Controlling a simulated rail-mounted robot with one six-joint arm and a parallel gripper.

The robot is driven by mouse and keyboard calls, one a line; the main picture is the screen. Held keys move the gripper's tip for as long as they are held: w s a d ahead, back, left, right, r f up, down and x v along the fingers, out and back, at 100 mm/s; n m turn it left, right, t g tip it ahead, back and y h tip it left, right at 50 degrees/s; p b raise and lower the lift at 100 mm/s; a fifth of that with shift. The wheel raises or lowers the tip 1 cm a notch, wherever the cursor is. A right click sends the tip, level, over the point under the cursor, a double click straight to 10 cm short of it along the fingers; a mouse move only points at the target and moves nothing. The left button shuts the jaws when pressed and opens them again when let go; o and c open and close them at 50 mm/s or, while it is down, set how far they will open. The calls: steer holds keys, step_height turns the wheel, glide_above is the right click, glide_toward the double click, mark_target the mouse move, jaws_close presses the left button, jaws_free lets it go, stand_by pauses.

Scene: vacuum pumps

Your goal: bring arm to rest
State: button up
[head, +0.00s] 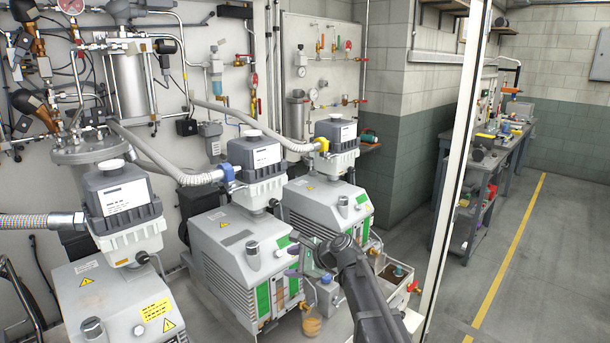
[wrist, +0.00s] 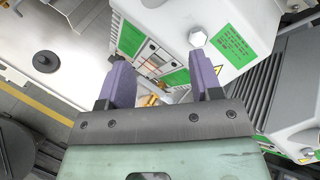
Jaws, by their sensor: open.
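My arm reaches up from the bottom of the head view, and my gripper (head: 297,262) is at its far end, in front of the middle vacuum pump (head: 232,235). In the wrist view my gripper (wrist: 162,84) shows two purple fingers spread apart with nothing between them. The middle pump's front has green panels and a sight window, with an amber-filled container (head: 311,322) below it. In the wrist view a pump front (wrist: 160,62) with a window lies beyond the fingers. I cannot tell whether the fingers touch it.
Another pump (head: 325,205) stands behind right and one (head: 120,300) at front left. A small tray (head: 398,285) holding a cup is right of my arm. A white post (head: 455,150) rises further right. Beyond it are a workbench (head: 500,140) and open floor (head: 550,260).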

steer(key=s+d+f+n+g+h, duration=0.1)
steer(key=s+d+f+n+h, duration=0.2)
steer(key=s+d+n, duration=0.2)
steer(key=s+d+f+n+g+h, duration=0.2)
steer(key=s+d+n+h, duration=0.2)
steer(key=s+d, duration=0.4)
steer(key=s+d+f+n+g+h, duration=0.2)
steer(key=s+d+n, duration=0.4)
steer(key=s, duration=0.9)
steer(key=shift+s+d+f+n+h, duration=0.2)
steer(key=shift+d+f+n+h, duration=0.2)
steer(key=shift+d+f+h, duration=0.45)
